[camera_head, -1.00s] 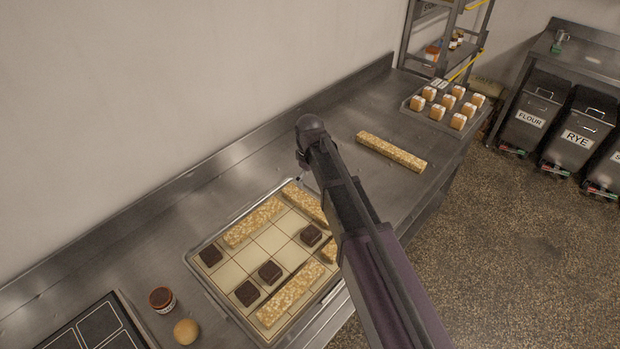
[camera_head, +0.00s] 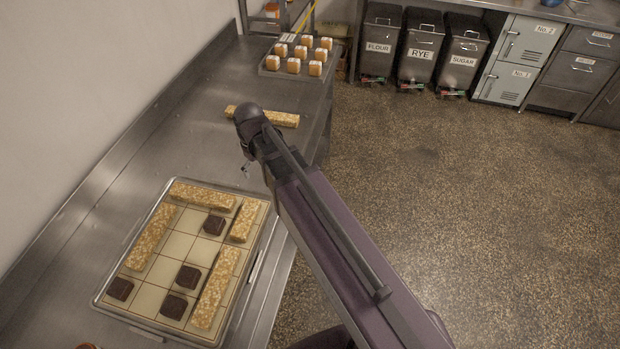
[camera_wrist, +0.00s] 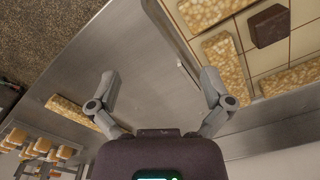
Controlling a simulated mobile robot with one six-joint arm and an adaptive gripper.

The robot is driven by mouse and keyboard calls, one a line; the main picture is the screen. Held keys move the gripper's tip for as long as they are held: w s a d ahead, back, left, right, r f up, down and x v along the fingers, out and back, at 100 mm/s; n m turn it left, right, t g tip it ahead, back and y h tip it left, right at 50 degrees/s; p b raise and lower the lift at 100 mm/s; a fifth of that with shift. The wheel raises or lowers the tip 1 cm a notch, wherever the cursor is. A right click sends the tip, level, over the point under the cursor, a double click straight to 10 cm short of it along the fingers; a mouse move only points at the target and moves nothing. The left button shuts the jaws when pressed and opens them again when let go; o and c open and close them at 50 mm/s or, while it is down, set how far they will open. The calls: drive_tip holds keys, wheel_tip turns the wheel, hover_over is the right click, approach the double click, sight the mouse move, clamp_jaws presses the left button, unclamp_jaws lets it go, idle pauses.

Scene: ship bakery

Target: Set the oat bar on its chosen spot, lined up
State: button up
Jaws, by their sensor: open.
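A long oat bar (camera_head: 285,118) lies alone on the steel counter, beyond the gridded tray; my arm partly covers it in the head view. It also shows at the left of the wrist view (camera_wrist: 73,113). The gridded tray (camera_head: 180,244) holds several oat bars and several dark brown squares, with bare cells between them. My gripper (camera_wrist: 160,88) is open and empty above the counter, between the loose bar and the tray. In the head view its fingers are mostly hidden behind my arm.
A tray of small orange-and-white cakes (camera_head: 270,73) stands at the counter's far end, beyond the loose bar. The wall (camera_head: 70,90) runs along the counter's left. Flour, rye and sugar bins (camera_head: 420,48) stand across the floor. The counter between bar and tray is clear.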

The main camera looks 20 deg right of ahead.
drive_tip(key=s+d+m, duration=0.5)
drive_tip(key=s+d, duration=0.3)
drive_tip(key=d, duration=0.5)
drive_tip(key=shift+m, duration=0.3)
